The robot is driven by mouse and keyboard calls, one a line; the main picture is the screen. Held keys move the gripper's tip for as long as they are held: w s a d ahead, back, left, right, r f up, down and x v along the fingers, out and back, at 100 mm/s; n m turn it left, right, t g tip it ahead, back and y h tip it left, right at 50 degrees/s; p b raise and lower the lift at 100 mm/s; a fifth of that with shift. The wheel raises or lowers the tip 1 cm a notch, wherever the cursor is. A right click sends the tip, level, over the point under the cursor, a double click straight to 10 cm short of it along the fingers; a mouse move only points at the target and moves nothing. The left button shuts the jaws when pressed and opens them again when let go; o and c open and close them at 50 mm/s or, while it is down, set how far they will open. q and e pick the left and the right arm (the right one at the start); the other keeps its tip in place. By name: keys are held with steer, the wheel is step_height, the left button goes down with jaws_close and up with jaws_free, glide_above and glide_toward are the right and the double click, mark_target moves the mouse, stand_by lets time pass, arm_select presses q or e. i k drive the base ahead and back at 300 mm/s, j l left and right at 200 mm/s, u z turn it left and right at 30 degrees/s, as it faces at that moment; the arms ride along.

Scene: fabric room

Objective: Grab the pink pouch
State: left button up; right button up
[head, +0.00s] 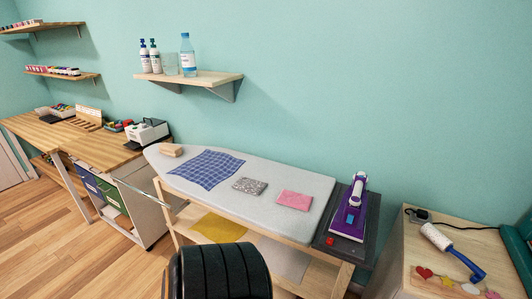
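The pink pouch (294,200) lies flat on the pale ironing board (300,179), toward its right end. A grey patterned pouch (249,186) lies to its left, apart from it. A blue checked cloth (207,168) is spread farther left on the board. Neither of my grippers is in view. Nothing covers the pink pouch.
A purple and white iron (353,208) stands on a dark rest at the board's right end. A black ribbed shape (220,272), which I cannot identify, rises in front. A side table (398,271) with a lint roller (452,250) is at right. A wall shelf (205,77) holds bottles.

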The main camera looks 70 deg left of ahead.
mark_target(298, 201)
steer(key=k+u, duration=0.1)
steer(key=u, duration=1.85)
